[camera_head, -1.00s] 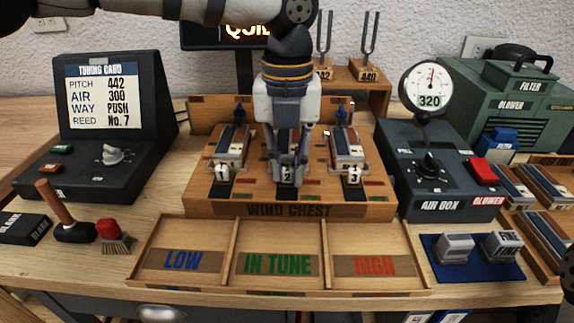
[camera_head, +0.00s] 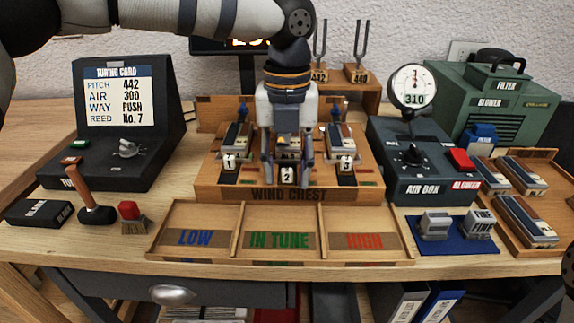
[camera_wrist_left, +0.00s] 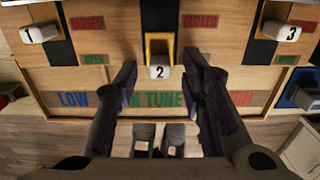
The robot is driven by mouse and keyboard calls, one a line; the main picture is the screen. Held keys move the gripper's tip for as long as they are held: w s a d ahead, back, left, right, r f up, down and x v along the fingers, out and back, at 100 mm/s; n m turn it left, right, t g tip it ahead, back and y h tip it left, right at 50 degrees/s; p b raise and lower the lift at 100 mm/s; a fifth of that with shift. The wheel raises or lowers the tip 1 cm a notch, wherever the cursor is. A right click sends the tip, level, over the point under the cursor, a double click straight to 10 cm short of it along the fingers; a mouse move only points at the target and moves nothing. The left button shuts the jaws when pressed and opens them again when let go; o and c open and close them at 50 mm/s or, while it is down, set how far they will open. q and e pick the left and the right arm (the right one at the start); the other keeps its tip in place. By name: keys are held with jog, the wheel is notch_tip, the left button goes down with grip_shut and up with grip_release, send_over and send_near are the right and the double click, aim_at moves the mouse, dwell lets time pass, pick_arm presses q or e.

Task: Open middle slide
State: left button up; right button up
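The wind chest (camera_head: 290,195) stands in the middle of the bench with three numbered slides. The middle slide's white tab 2 (camera_head: 287,174) sticks out further toward the front than tab 1 (camera_head: 229,162) and tab 3 (camera_head: 347,164). In the left wrist view, tab 2 (camera_wrist_left: 158,71) is level with the green OPEN mark (camera_wrist_left: 93,60), while tabs 1 and 3 are further back. My left gripper (camera_head: 287,184) is over the middle slide, its fingers spread on either side of tab 2, with gaps visible.
A three-part tray (camera_head: 280,257) marked LOW, IN TUNE and HIGH lies in front of the chest. The air box (camera_head: 425,165) with a gauge reading 310 is to the right. A tuning card console (camera_head: 120,125), mallet (camera_head: 92,205) and brush (camera_head: 133,220) are to the left.

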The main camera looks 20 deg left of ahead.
pick_arm(q)
notch_tip(320, 180, up, 12)
dwell(0.4)
